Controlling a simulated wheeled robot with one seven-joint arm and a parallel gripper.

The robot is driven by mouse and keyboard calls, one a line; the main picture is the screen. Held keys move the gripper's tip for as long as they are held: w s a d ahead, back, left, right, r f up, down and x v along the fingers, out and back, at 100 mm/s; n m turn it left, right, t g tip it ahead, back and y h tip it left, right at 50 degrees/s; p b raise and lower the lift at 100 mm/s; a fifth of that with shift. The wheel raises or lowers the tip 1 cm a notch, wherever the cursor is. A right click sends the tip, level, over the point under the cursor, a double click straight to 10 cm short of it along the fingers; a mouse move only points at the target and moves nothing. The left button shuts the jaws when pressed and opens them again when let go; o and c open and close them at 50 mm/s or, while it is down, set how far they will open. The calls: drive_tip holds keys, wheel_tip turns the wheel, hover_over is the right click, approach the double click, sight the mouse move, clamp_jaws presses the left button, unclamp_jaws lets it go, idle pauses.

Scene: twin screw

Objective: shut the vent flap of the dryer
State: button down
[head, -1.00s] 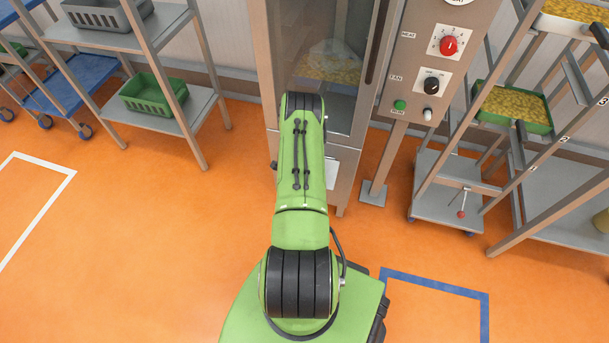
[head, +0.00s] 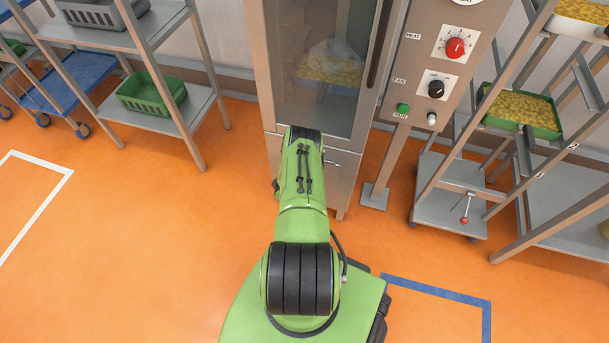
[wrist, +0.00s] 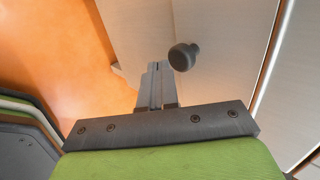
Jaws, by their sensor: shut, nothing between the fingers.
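The dryer (head: 262,75) is a tall grey metal cabinet with a glass door, in front of my arm in the head view. A small lever or handle (head: 333,163) shows on its lower front, just right of my arm. In the wrist view a dark round knob (wrist: 184,57) stands out from a pale panel (wrist: 220,50). My gripper (wrist: 156,68) is shut and empty, its fingertips just left of the knob; I cannot tell whether they touch. The head view hides my gripper behind my arm. I cannot make out the vent flap's outline or how far it stands open.
A control panel (head: 408,75) on a post stands right of the dryer. Beyond it is a rack with a green tray (head: 548,133) and a low trolley (head: 450,210). Shelves with a green crate (head: 140,100) stand left. The orange floor (head: 120,260) at the left is clear.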

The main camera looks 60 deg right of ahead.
drive_tip(key=shift+x, duration=0.8)
drive_tip(key=shift+d, duration=0.1)
